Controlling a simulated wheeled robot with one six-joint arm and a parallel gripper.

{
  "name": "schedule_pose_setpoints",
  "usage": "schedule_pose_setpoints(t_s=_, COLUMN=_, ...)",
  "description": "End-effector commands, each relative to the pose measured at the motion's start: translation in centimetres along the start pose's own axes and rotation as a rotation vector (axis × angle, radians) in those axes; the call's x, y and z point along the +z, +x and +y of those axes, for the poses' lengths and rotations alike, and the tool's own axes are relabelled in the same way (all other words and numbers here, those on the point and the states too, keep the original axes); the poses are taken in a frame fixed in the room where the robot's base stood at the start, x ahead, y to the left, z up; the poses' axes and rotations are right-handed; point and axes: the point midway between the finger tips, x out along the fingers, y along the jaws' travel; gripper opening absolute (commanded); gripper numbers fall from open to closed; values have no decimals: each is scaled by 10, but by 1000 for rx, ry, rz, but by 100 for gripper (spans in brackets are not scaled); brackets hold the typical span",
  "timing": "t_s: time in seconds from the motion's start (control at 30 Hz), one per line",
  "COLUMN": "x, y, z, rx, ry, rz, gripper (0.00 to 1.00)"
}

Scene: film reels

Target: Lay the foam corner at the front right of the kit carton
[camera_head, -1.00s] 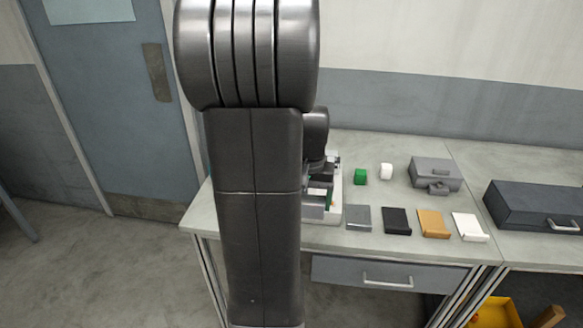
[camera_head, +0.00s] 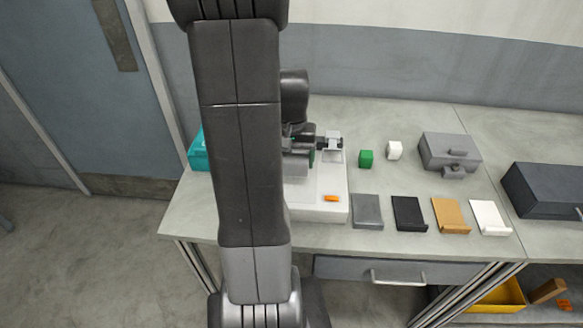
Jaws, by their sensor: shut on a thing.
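The white kit carton (camera_head: 318,212) stands on the table, its left part hidden behind my arm. A small orange piece (camera_head: 331,198) lies at its front right. My gripper (camera_head: 330,143) is small in the view, over the carton's back right part. It is shut on a pale piece (camera_head: 333,156), apparently the foam corner. The piece's shape and whether it touches the carton cannot be made out.
Grey (camera_head: 367,211), black (camera_head: 409,213), tan (camera_head: 451,215) and white (camera_head: 490,217) pieces line the front. A grey case (camera_head: 449,151) stands behind; a teal box (camera_head: 197,153) is at left.

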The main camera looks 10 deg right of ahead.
Motion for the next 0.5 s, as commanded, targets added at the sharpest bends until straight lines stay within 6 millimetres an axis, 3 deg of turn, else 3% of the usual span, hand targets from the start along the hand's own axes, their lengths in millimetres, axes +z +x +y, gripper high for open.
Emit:
schedule_pose_setpoints(t_s=0.33, x=0, y=37, z=0, rx=0, ry=0, rz=-2, gripper=58)
schedule_pose_setpoints(t_s=0.5, x=0, y=45, z=0, rx=0, ry=0, rz=1, gripper=58)
